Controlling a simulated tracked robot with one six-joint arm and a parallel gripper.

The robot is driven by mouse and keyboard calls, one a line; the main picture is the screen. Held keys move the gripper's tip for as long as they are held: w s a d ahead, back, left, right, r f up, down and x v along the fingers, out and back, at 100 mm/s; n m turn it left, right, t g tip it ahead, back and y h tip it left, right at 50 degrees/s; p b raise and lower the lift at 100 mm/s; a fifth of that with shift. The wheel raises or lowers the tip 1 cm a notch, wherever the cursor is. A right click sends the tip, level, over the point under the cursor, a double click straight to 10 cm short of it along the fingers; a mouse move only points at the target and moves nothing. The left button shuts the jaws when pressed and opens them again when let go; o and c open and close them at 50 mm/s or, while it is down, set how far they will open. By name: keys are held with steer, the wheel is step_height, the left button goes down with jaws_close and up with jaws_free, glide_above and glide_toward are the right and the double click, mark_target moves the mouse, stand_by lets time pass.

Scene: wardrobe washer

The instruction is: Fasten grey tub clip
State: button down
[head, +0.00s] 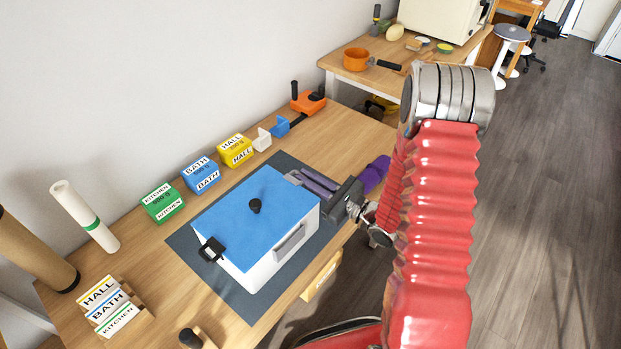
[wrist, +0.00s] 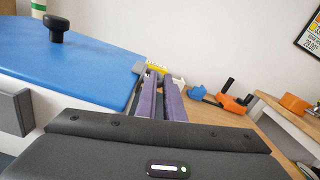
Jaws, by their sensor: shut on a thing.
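The white tub (head: 245,279) has a blue lid (head: 235,215) with a black knob (head: 255,206). The lid also shows in the wrist view (wrist: 75,62). A black clip (head: 211,249) sits at the tub's near-left end. The grey clip (wrist: 138,68) is at the opposite end, by the lid's edge, small and partly hidden by my fingers. My gripper (head: 301,175) reaches along that end with its purple fingers close together, shut on the grey clip. The fingers also show in the wrist view (wrist: 161,82). The clip's exact fold cannot be told.
The tub stands on a dark mat (head: 190,239). Green (head: 163,203), blue (head: 201,175) and yellow (head: 236,150) boxes line the wall side. A purple item (head: 374,174) lies right of my gripper. An orange tool (head: 308,101) stands at the back.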

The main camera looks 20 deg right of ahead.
steer(key=shift+f, duration=0.1)
stand_by(0.3)
steer(key=shift+d+f+m, duration=0.1)
steer(key=shift+f+m, duration=0.2)
steer(key=shift+m, duration=0.9)
steer(key=c, duration=2.2)
jaws_free()
steer(key=shift+o, duration=0.2)
steer(key=shift+d, duration=0.1)
steer(key=v, duration=1.3)
steer(key=shift+s+d, duration=0.2)
steer(key=shift+s, duration=0.1)
